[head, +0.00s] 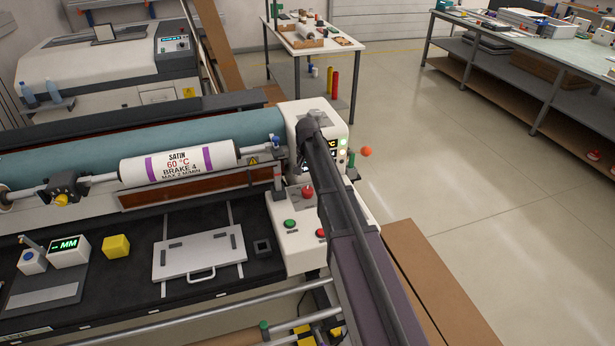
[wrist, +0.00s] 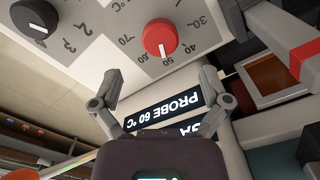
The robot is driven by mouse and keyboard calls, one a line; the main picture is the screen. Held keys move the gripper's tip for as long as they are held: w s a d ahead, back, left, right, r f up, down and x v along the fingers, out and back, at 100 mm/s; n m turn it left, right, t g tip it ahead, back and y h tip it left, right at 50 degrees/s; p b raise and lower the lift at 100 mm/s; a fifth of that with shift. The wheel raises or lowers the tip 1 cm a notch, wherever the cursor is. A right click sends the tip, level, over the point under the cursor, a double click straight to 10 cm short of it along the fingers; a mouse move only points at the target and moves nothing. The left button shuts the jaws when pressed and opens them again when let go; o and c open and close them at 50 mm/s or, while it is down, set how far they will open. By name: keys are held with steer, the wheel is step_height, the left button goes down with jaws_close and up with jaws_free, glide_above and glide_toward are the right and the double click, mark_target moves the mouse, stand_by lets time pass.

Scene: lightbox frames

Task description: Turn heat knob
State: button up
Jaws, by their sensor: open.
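The heat knob (wrist: 160,38) is a red round knob on a grey and white dial plate marked in °C in the wrist view. Its white pointer line points at about the 50 mark. My gripper (wrist: 160,82) is open and empty, its fingers apart below the knob in the picture and not around it. In the head view my arm and gripper (head: 310,130) reach over the machine's white end housing (head: 300,110) and cover part of it.
A black knob (wrist: 36,18) with a numbered scale sits left of the heat knob. A display (wrist: 180,108) reads PROBE 60 °C. A white roll (head: 180,162) reads SATIN, 60 °C, BRAKE 4. A red control (head: 307,192) and green button (head: 290,224) sit on the nearer white panel.

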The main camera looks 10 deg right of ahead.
mark_target(307, 190)
steer(key=shift+r+p, duration=3.3)
steer(key=shift+r, duration=0.35)
steer(key=s+d+f+n+b, duration=0.1)
steer(key=s+f+n+b, duration=0.1)
steer(key=s, duration=1.2)
steer(key=s+d+f+n+b, duration=0.1)
steer(key=s+f+n+b, duration=0.2)
steer(key=s, duration=1.1)
steer(key=shift+s+f+b, duration=0.3)
steer(key=shift+f+b, duration=0.45)
